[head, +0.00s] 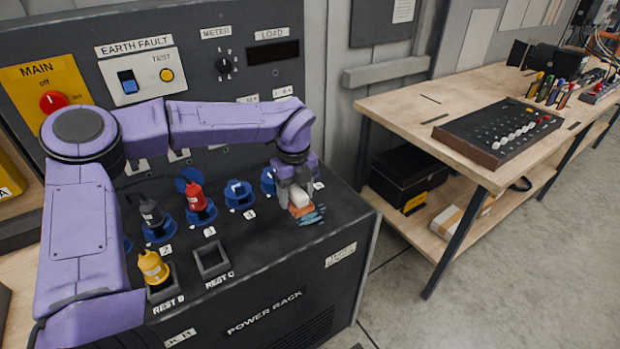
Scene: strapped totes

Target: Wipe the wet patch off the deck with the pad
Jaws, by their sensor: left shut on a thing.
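My left gripper (295,193) points down over the right front part of the dark deck (262,253) of the power rack. It is shut on the pad (299,211), a small block with white and orange showing below the fingers. The wet patch (315,217) is a bluish, teal smear on the deck beside and partly under the pad. The pad is at or very near the deck surface; I cannot tell whether it touches. Part of the patch is hidden by the pad and gripper. My right gripper is not in view.
Blue sockets (239,196) line the deck, with a red plug (196,196) and a black plug (152,213) standing left of the gripper. A yellow plug (153,267) sits in one rest; the other rest (211,260) is empty. A wooden workbench (400,105) stands to the right.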

